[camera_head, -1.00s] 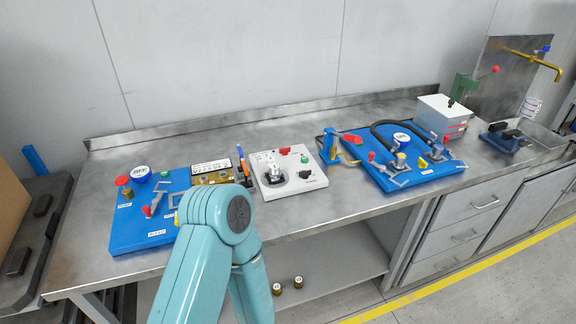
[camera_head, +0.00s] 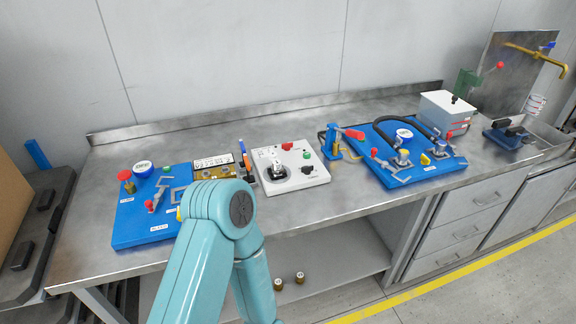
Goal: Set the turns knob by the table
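A white panel (camera_head: 310,178) lies on the steel bench near the middle of the view. On it a silver and black knob (camera_head: 277,171) stands on a dark round dial. A small printed sheet or label (camera_head: 265,154) is on the panel behind the knob; its text is too small to read. A red button (camera_head: 288,146), a green button (camera_head: 307,155) and a black knob (camera_head: 307,169) are also on the panel. Neither gripper shows.
A blue board (camera_head: 135,236) with valves lies at the left, beside a brass block with a label plate (camera_head: 212,172). Bare bench lies in front of the panel.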

